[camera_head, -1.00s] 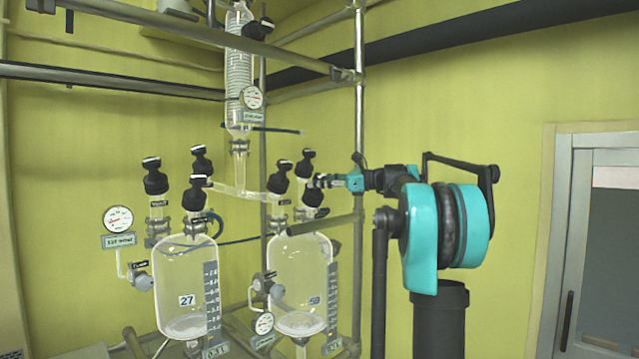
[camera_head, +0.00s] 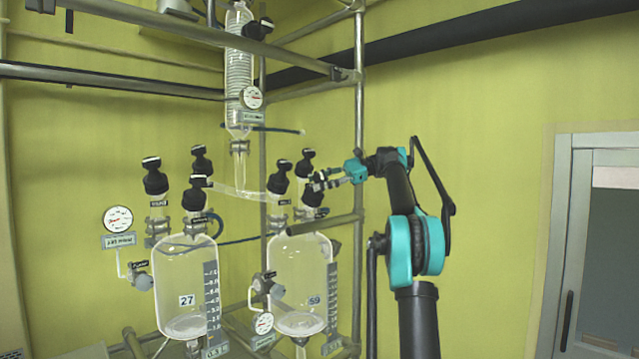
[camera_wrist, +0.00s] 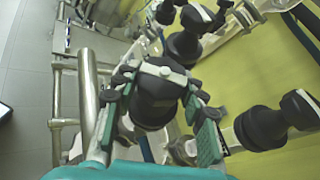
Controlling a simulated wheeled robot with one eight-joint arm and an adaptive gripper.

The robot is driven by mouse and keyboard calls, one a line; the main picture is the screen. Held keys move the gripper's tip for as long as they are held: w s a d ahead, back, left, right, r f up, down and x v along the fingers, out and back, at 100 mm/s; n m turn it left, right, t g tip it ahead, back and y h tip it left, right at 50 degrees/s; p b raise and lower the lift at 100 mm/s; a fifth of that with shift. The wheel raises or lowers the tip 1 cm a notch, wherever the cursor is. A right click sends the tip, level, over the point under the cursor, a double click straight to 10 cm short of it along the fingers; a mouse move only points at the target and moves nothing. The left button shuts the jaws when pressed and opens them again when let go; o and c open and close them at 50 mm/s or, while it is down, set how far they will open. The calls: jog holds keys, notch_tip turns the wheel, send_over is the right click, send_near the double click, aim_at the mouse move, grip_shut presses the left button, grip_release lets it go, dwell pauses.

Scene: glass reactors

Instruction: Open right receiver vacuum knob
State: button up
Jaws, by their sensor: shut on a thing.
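The right receiver (camera_head: 300,265) is a clear glass vessel marked 59, with several black knobs on its top. My gripper (camera_head: 320,183) is at its front right black knob (camera_head: 313,198). In the wrist view this knob (camera_wrist: 160,88) has a white bar across its top and sits between the fingers of my gripper (camera_wrist: 160,100). The fingers, with green pads, are closed in on it from both sides. The knob still sits on its neck. Its label is hidden, so I cannot read whether it says vacuum.
Two other black knobs, front left (camera_head: 279,177) and rear (camera_head: 306,161), stand close to my gripper. The left receiver (camera_head: 186,280), marked 27, is beside the right one. A metal post (camera_head: 359,130) and a horizontal bar (camera_head: 325,225) are near my arm. Free room lies to the right.

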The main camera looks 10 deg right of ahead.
jog(key=shift+n+g+h, duration=0.5)
jog(key=shift+n+g, duration=0.3)
jog(key=shift+n, duration=0.2)
dwell(0.8)
jog(key=o, duration=1.2)
jog(key=shift+m+t+y, duration=0.3)
jog(key=shift+m+t, duration=0.2)
